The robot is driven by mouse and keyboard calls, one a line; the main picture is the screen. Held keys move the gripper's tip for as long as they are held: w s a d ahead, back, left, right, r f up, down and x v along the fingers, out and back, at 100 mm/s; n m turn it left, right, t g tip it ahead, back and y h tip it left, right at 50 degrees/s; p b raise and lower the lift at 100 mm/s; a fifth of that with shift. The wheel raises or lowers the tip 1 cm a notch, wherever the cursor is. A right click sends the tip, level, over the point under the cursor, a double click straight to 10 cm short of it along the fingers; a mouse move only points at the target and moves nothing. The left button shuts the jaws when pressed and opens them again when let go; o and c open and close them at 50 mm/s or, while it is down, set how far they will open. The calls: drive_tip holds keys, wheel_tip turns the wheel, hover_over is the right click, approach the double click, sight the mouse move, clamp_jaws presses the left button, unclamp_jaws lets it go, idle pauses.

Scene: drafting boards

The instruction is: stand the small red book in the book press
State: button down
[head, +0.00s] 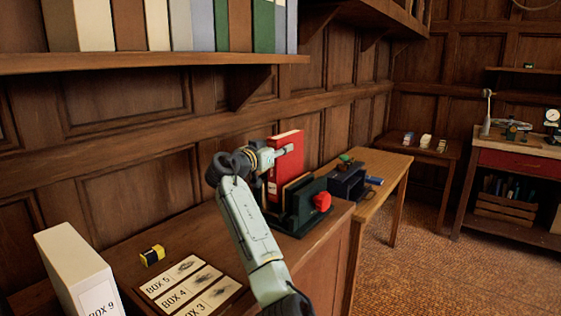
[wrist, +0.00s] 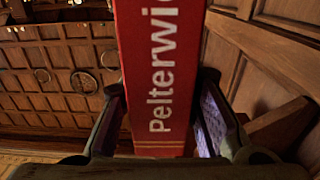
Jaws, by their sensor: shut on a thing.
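The red book (head: 288,165) is upright at the book press in the head view. My gripper (wrist: 162,100) is shut on it, with one pad on each side of its spine, which reads "Pelterwi…" in the wrist view. The book press (head: 300,211) is dark green with a pale wooden board and a red knob (head: 322,201); it stands at the right end of the brown counter. The book's lower part goes down behind the board and my arm. I cannot tell whether its bottom edge rests on the press.
A white box marked BOX 9 (head: 77,268), a yellow and black item (head: 152,255) and a label board (head: 190,287) are on the counter at left. A shelf of books (head: 150,62) overhangs it. A lighter wooden table (head: 388,166) with a dark device (head: 346,181) adjoins at right.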

sight(280, 164)
drive_tip(key=shift+f+p, duration=0.7)
drive_tip(key=shift+f, duration=1.65)
drive_tip(key=shift+f, duration=0.1)
drive_tip(key=c, duration=1.2)
unclamp_jaws()
drive_tip(key=shift+f, duration=0.1)
